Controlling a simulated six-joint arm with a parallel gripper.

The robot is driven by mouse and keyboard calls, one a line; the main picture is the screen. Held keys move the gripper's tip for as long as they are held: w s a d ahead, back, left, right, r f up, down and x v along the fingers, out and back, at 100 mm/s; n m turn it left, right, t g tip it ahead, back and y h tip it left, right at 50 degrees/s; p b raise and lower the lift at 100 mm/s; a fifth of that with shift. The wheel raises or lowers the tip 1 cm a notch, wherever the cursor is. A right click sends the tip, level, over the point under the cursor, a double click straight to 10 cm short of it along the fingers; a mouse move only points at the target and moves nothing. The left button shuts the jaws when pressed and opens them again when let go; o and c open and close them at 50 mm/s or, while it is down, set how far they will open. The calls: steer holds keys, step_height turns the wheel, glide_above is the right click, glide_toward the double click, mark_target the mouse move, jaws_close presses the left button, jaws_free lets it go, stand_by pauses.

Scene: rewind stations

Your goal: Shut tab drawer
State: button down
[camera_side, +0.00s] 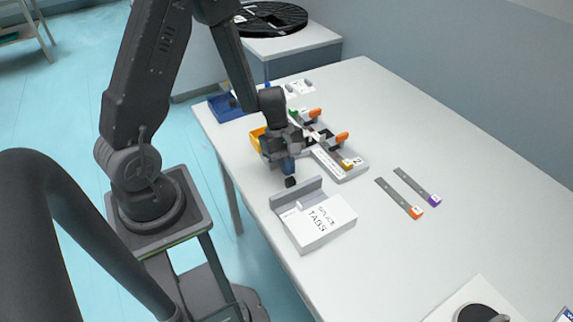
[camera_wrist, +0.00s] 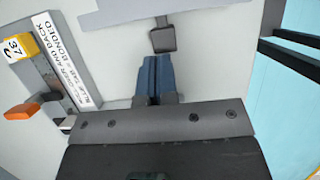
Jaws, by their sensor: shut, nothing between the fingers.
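The tab drawer unit is a white box (camera_side: 325,222) lettered "SPLICE TABS", on the table in the side view. Its grey front panel (camera_side: 297,194) stands at the far side, with a narrow strip between panel and box top, so the drawer looks partly out. A dark knob (camera_side: 290,182) sticks out from the panel. The wrist view shows the knob (camera_wrist: 162,40) and pale panel (camera_wrist: 165,12) at the top. My gripper (camera_side: 289,168) points down, its blue fingers (camera_wrist: 152,65) shut and empty, just short of the knob. I cannot tell whether they touch it.
A grey splice block (camera_side: 340,165) with orange-handled clamps and a yellow tag stands beside my gripper. Two grey strips (camera_side: 400,198) lie on the right. Table between strips and drawer is clear.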

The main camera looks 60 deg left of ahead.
glide_above(304, 203)
steer(key=a, duration=0.2)
steer(key=a, duration=0.4)
steer(key=shift+w+a, duration=0.1)
steer(key=shift+a, duration=0.25)
steer(key=d+v, duration=0.1)
steer(key=v, duration=0.9)
steer(key=s+d+r+m+t+y, duration=0.2)
steer(key=s+r+m, duration=0.3)
steer(key=r+m, duration=0.3)
steer(key=s+d+r+m+t+y, duration=0.2)
steer(key=s+r+m, duration=0.4)
steer(key=r+m, duration=0.3)
steer(key=shift+s+d+m+t, duration=0.25)
steer(key=shift+d+m+t, duration=0.25)
steer(key=shift+d+t, duration=0.5)
